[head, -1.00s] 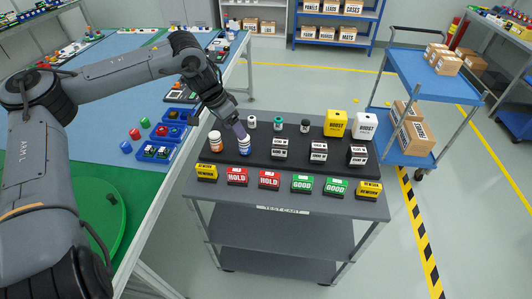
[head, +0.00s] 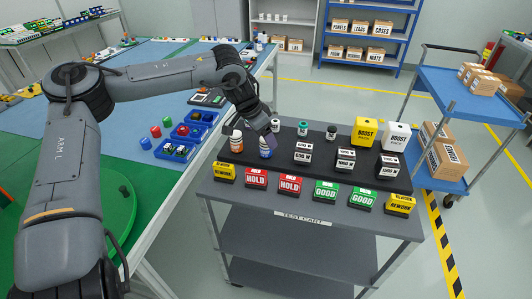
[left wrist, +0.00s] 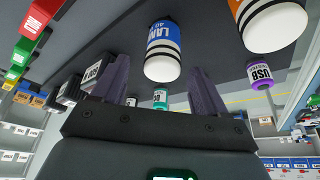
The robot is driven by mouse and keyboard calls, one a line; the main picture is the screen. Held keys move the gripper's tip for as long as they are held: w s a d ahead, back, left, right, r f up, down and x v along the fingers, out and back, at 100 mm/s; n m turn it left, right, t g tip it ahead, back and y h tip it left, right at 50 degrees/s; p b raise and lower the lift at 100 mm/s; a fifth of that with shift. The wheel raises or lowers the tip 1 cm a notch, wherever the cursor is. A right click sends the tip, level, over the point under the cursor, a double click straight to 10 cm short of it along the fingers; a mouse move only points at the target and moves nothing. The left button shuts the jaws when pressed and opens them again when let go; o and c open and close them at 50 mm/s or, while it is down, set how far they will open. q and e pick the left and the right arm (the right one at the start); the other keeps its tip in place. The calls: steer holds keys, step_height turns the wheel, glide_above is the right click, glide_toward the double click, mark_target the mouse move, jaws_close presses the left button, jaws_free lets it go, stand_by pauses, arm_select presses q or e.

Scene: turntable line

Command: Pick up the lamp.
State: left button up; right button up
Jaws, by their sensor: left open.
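The lamp (head: 265,148) is a small blue and white cylinder standing on the black raised board of the test cart. In the left wrist view the lamp (left wrist: 163,50), with "LAM" readable on its blue label, appears upside down, beyond and between the fingertips. My left gripper (head: 272,132) is just above and behind the lamp in the head view, tilted down. Its two dark fingers (left wrist: 160,82) are spread apart with nothing held between them. Whether a finger touches the lamp cannot be told. My right gripper is in no view.
An orange and white bottle (head: 236,141) stands close to the lamp's left. HOLD signs (head: 256,179) line the front.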

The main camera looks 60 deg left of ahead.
arm_select(q)
steer(key=x, duration=0.1)
steer(key=b+x, duration=0.1)
steer(key=x, duration=0.1)
steer(key=shift+s+a+f, duration=0.1)
steer(key=shift+s+f, duration=0.05)
steer(key=shift+f, duration=0.3)
steer(key=shift+w+f+b, duration=0.3)
steer(key=shift+f+b, duration=0.1)
steer(key=c, duration=1.2)
steer(key=shift+o, duration=0.2)
steer(key=shift+r, duration=0.15)
step_height(320, 180, up, 10)
steer(key=p, duration=0.3)
